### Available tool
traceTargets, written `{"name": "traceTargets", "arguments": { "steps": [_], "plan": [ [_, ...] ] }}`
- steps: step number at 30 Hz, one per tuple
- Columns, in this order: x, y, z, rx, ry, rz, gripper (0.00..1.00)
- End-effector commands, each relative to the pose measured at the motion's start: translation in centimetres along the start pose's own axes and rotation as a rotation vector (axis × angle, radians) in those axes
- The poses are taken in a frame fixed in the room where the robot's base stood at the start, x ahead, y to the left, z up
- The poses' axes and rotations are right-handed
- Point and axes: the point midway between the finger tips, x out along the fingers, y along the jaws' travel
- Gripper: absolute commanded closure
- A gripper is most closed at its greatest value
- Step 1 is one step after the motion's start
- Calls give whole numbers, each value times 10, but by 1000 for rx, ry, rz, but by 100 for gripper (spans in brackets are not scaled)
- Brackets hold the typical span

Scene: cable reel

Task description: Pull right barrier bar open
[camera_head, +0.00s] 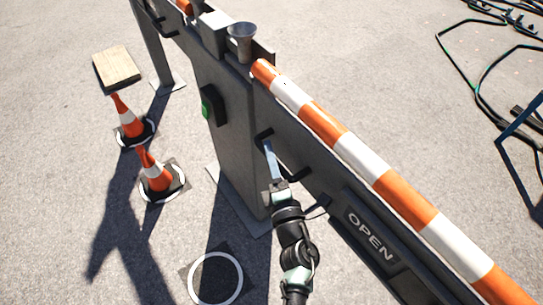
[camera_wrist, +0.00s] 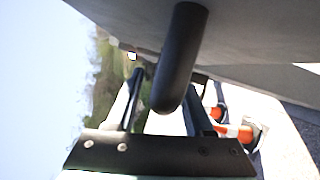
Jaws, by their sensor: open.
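The right barrier bar (camera_head: 362,160) is orange and white striped and runs along the top of a grey beam, from the grey post toward the lower right. A black handle (camera_head: 299,175) projects from the beam's near side, partly hidden by my gripper (camera_head: 269,148). My gripper is open at the handle, above an "OPEN" sign (camera_head: 371,237) farther along the beam. In the wrist view the dark rounded handle (camera_wrist: 180,60) comes down between the two spread fingers of my gripper (camera_wrist: 164,84). Contact with the fingers cannot be told.
The grey post (camera_head: 232,120) carries a green-buttoned box (camera_head: 209,106) and a funnel-like cup (camera_head: 241,42). Two traffic cones (camera_head: 128,118) (camera_head: 154,174) and a wooden board (camera_head: 116,68) are on the left. Dark cables (camera_head: 478,85) lie at the far right.

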Motion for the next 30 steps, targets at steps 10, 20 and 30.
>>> {"name": "traceTargets", "arguments": {
  "steps": [10,20,30],
  "plan": [
    [0,0,0,0,0,0,82],
    [0,0,0,0,0,0,100],
    [-1,0,0,1,-1,0,100]
  ]
}}
